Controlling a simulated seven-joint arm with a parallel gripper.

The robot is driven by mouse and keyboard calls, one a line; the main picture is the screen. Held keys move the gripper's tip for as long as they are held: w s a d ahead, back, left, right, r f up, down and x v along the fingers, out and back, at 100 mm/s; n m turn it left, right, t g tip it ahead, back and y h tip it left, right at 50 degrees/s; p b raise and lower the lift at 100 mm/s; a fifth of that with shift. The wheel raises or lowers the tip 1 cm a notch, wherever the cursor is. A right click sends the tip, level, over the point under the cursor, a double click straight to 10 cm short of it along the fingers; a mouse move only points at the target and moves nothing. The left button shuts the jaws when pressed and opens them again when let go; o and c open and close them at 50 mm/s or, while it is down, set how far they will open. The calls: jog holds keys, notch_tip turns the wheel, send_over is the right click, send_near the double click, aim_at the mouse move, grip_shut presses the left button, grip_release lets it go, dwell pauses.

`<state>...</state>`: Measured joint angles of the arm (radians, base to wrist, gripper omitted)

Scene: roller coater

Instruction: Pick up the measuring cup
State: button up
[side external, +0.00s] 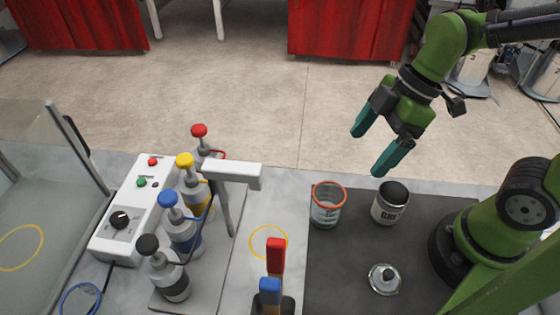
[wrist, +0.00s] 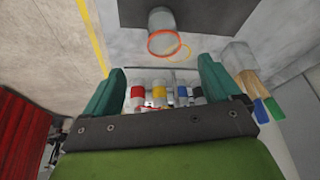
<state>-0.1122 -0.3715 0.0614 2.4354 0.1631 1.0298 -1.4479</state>
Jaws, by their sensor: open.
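The measuring cup (side external: 327,212) is clear with an orange-red rim and stands upright on the dark mat, near its left edge. In the wrist view the cup (wrist: 162,35) shows beyond my fingers, near the top middle. My gripper (side external: 371,152) is open and empty, its teal fingers spread. It is above and beyond the cup, to its upper right in the side view. In the wrist view my gripper (wrist: 160,85) has a finger on each side, with the cup outside the gap.
A labelled jar (side external: 390,204) stands right of the cup, and a silver lid-like piece (side external: 384,279) lies on the dark mat (side external: 335,270). Red and blue handles (side external: 273,270) stand in front. Several pump bottles (side external: 183,228) and a dispenser arm (side external: 232,175) are left.

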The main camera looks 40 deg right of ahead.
send_near(313, 218)
jog(key=shift+w+d+f, duration=0.25)
jog(key=shift+d+f, duration=0.45)
jog(key=shift+d, duration=0.1)
jog(key=f, duration=0.1)
jog(key=a+f, duration=0.2)
jog(key=shift+w+a, duration=0.15)
jog(key=shift+w, duration=0.15)
jog(key=shift+w+a+f, duration=0.15)
jog(key=shift+a+f, duration=0.1)
jog(key=shift+f, duration=0.4)
jog(key=c, duration=1.1)
